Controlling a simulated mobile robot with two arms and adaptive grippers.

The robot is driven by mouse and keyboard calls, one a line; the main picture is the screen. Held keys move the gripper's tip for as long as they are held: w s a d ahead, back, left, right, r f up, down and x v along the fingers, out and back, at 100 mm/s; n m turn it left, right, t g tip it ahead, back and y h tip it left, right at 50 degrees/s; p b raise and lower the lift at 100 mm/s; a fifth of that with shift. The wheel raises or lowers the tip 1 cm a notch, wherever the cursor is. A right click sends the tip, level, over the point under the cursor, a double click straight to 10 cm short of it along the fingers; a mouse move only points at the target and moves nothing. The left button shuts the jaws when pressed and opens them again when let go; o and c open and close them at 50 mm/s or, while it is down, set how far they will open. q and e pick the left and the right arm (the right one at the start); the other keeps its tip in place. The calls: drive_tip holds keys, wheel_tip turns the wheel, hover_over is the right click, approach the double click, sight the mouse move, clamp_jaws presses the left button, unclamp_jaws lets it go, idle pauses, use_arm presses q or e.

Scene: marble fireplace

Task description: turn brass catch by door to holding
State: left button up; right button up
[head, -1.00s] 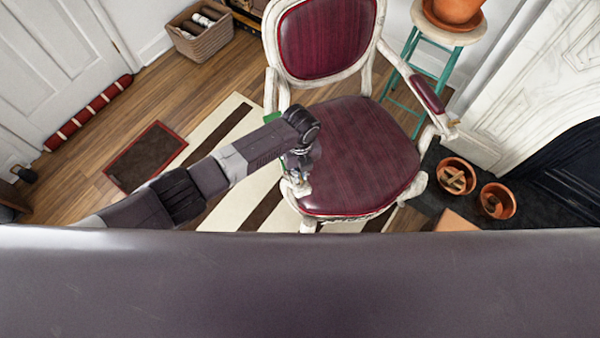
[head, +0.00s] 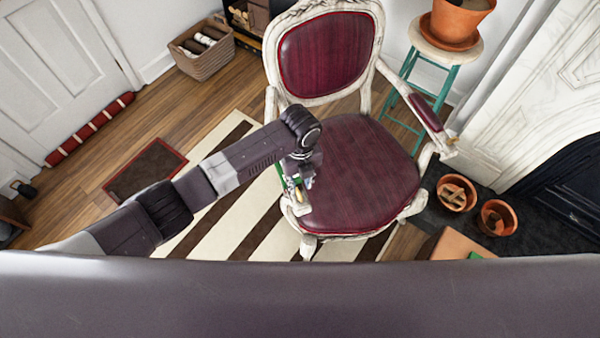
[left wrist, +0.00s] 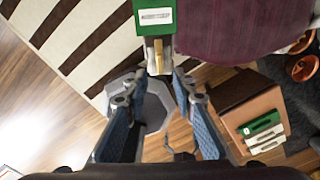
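In the left wrist view, a small brass-coloured piece (left wrist: 158,54) sticks out from the end of a green block (left wrist: 154,19) with a white label. I cannot tell which way this piece is turned. My left gripper (left wrist: 157,84) is open, with a blue-padded finger on either side, and the piece lies just ahead, between the finger lines. No contact shows. In the head view my left gripper (head: 296,190) points down at the chair seat's left front corner, with the green block (head: 290,183) partly hidden by it. The white door (head: 52,65) is far left. My right gripper is not visible.
The red-seated chair (head: 360,175) stands right beside the left gripper. A grey octagonal plate (left wrist: 155,108) lies below the fingers. A brown box (left wrist: 255,103) with green and white labelled blocks is to the right. Pots (head: 457,192) stand near the fireplace. The striped rug (head: 235,225) is clear.

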sight(300, 195)
use_arm(q)
wheel_tip(300, 195, up, 6)
drive_tip(key=shift+f, duration=0.1)
idle(0.6)
